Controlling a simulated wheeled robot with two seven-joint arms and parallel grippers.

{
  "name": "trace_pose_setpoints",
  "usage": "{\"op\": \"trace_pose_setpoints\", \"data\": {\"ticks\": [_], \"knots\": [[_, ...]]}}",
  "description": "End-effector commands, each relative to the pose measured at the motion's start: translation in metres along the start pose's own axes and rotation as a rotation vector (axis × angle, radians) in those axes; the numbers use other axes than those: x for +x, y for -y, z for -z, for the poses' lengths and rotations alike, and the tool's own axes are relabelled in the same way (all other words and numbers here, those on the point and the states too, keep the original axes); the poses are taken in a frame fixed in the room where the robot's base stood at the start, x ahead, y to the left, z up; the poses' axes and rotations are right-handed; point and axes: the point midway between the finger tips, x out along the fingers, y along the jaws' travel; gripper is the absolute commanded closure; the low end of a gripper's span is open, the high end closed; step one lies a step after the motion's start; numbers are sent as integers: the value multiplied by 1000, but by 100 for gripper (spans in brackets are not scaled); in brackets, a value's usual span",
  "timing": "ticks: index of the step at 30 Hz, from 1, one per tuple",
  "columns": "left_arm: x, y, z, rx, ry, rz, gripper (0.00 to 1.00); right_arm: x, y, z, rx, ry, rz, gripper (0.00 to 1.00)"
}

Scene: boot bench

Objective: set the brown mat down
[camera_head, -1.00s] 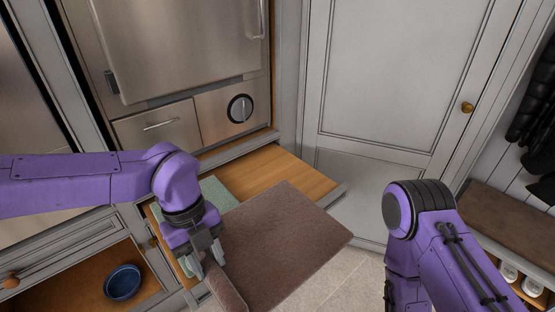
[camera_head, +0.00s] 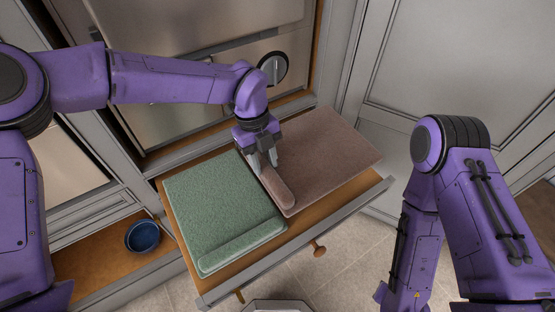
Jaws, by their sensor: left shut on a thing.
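The brown mat (camera_head: 325,155) lies over the right part of an open wooden drawer, beside a green mat. Its near left edge has a thick rolled strip (camera_head: 279,187). My left gripper (camera_head: 264,168) is shut on the brown mat at the far end of that strip. Whether the mat's underside touches the drawer floor everywhere cannot be told. My right arm shows at the right, but its gripper is not in view.
The green mat (camera_head: 221,208) lies flat in the left part of the drawer (camera_head: 290,256). A blue bowl (camera_head: 143,236) sits in a lower compartment at left. A steel appliance with a round dial (camera_head: 273,68) stands behind. The tiled floor in front is clear.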

Motion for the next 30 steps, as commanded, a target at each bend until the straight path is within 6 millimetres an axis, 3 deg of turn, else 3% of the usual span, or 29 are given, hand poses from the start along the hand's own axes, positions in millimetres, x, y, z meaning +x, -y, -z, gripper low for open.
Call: {"op": "trace_pose_setpoints", "data": {"ticks": [4, 11, 16, 21, 22, 24, 30], "knots": [[31, 24, -25, -5, -9, -11, 100, -6, 3, 8, 0, 2, -2, 57], [52, 41, -40, -7, -11, -9, 100, -8, 4, 11, -2, 5, -3, 57], [78, 40, -48, -7, -11, -10, 100, -12, 3, 12, -2, 5, -4, 57], [80, 39, -50, -9, -9, -8, 100, -11, 3, 12, -2, 5, -4, 57], [81, 39, -50, -10, -9, -9, 58, -11, 3, 12, -2, 5, -4, 57], [81, 39, -50, -10, -9, -9, 39, -11, 3, 12, -2, 5, -4, 57], [80, 39, -50, -9, -10, -9, 39, -11, 3, 11, -2, 5, -4, 57]]}}
